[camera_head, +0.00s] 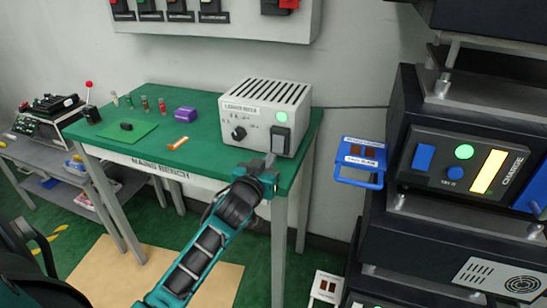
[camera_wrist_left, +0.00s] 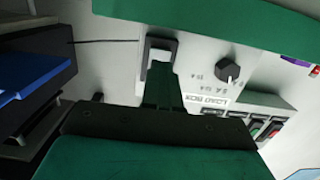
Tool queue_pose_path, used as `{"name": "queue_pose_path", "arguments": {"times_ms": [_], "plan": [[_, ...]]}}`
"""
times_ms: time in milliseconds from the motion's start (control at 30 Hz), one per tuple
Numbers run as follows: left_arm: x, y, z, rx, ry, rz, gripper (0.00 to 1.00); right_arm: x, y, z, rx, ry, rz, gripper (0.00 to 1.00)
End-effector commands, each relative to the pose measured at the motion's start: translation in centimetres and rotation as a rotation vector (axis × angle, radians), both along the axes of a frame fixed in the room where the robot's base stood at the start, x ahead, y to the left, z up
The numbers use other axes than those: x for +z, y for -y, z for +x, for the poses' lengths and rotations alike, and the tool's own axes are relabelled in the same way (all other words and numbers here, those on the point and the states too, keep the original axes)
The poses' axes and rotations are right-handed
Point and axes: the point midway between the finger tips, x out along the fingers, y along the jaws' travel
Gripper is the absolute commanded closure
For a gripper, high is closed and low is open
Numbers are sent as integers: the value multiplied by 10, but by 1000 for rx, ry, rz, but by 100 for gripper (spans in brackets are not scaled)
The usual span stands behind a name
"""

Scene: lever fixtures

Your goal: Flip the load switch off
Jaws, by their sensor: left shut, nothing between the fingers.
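The load box (camera_head: 262,112) is a white vented case on the green bench, with a lit green lamp (camera_head: 282,117). The load switch (camera_head: 281,139) is a dark rocker in a dark frame below the lamp, right of a black knob (camera_head: 238,133). My left gripper (camera_head: 270,161) is shut and empty, pointing up at the lower front of the box by the switch. In the left wrist view, the picture is turned over; the gripper (camera_wrist_left: 163,88) overlaps the switch frame (camera_wrist_left: 160,48). I cannot tell whether they touch. My right gripper is not in view.
The green bench (camera_head: 165,97) carries small bottles, a purple block (camera_head: 186,114) and an orange piece (camera_head: 178,143). A dark charger rack (camera_head: 463,160) stands to the right, with a blue tagged handle (camera_head: 360,162) beside it. A grey cart stands left.

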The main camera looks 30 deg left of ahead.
Motion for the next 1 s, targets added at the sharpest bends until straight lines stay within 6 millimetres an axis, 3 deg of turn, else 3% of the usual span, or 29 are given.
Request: {"name": "queue_pose_path", "arguments": {"times_ms": [100, 300, 700, 867, 1000], "plan": [[-2, -4, 18, 0, 1, 0, 100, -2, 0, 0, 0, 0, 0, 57], [-4, -7, 32, -2, 1, 0, 100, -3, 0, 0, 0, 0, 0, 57], [-5, -7, 34, -1, 1, -1, 100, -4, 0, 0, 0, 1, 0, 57], [-12, -8, 38, -1, 37, 5, 100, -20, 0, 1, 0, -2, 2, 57], [-6, -8, 38, -2, 40, 7, 100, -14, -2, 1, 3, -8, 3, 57]]}}
